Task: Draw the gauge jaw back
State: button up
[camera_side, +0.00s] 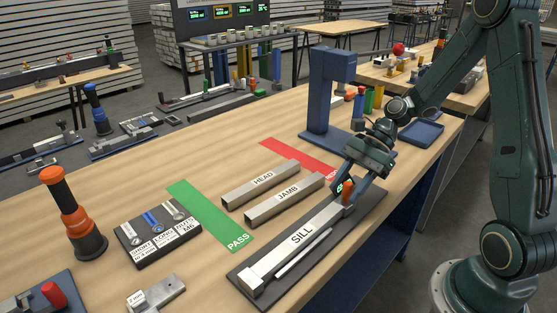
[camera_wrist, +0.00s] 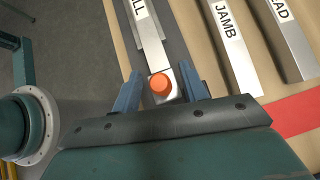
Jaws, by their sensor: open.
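The gauge is a long dark base (camera_side: 262,289) on the bench, with a silver bar labelled SILL (camera_side: 300,236) lying along it. The gauge jaw is a small metal block with an orange knob (camera_side: 347,187) at the far right end of the bar. In the wrist view the orange knob (camera_wrist: 160,84) sits at the end of the SILL bar (camera_wrist: 146,30). My gripper (camera_side: 352,188) is low over that end. In the wrist view my gripper (camera_wrist: 160,88) is open, with one blue finger on each side of the knob and gaps beside it. Whether the jaw touches the bar is unclear.
HEAD (camera_side: 262,184) and JAMB (camera_side: 285,199) bars lie beside the gauge. A green PASS strip (camera_side: 205,212) and a red strip (camera_side: 290,157) lie behind.

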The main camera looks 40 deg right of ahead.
grip_shut()
jog(key=shift+d, duration=2.5)
jog(key=shift+c, duration=0.6)
grip_release()
jog(key=shift+d, duration=0.1)
jog(key=shift+o, duration=0.6)
jog(key=v, duration=1.3)
jog(key=shift+d+r, duration=0.25)
